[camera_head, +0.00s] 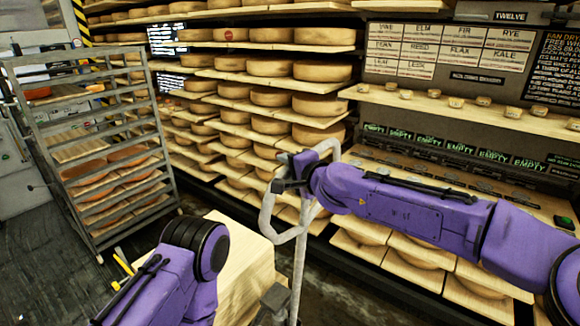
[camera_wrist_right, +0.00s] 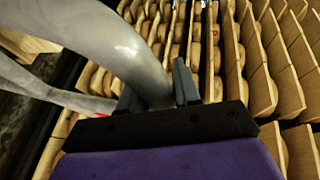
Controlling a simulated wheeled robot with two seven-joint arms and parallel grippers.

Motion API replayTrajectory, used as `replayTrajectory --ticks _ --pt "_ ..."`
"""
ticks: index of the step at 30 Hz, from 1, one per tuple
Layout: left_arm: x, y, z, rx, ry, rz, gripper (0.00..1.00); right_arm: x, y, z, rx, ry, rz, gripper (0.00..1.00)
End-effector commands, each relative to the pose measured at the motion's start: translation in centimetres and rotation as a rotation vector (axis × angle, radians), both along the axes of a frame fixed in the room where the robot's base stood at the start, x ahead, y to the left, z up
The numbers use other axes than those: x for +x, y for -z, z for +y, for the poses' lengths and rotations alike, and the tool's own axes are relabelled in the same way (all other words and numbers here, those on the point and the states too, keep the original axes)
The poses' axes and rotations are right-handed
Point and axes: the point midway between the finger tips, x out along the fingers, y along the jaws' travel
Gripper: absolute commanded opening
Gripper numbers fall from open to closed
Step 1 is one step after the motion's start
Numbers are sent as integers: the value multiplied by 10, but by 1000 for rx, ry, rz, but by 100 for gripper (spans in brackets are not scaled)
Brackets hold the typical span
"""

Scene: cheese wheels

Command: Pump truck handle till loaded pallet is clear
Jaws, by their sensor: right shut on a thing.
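The truck handle (camera_head: 269,222) is a grey looped tube on an upright shaft (camera_head: 299,270), in the middle of the head view. My right gripper (camera_head: 284,178) is shut on the upper left part of the loop. In the right wrist view the thick grey tube (camera_wrist_right: 135,50) of the handle passes between the two dark fingers of the right gripper (camera_wrist_right: 155,88). A pale wooden stack (camera_head: 245,262) stands behind and left of the shaft. The pallet under it and its floor clearance are hidden. My left arm shows at the bottom, but its gripper does not.
A grey metal rack (camera_head: 108,150) with cheese wheels stands at the left. Shelves of cheese wheels (camera_head: 300,68) fill the back. A counter (camera_head: 470,118) with small cheese pieces is at the right. Dark floor (camera_head: 50,260) is open at the lower left.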

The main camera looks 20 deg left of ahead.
Motion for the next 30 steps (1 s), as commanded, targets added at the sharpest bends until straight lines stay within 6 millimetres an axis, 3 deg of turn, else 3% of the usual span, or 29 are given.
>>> replayTrajectory --ticks 4,5,6,17,24,30 --pt "0 1 0 0 0 0 43 -1 6 1 -6 -3 6 0" --pt "0 1 0 0 0 0 43 -1 6 1 -6 -3 6 39" --pt "0 1 0 0 0 0 43 -1 6 1 -6 -3 6 52" --pt "0 5 0 0 0 0 43 -4 3 -4 -4 -2 2 53" --pt "0 30 0 0 0 0 43 -36 -6 -41 -3 -2 0 53" --pt "0 37 0 0 0 0 43 -60 -16 -69 -5 -2 4 53"
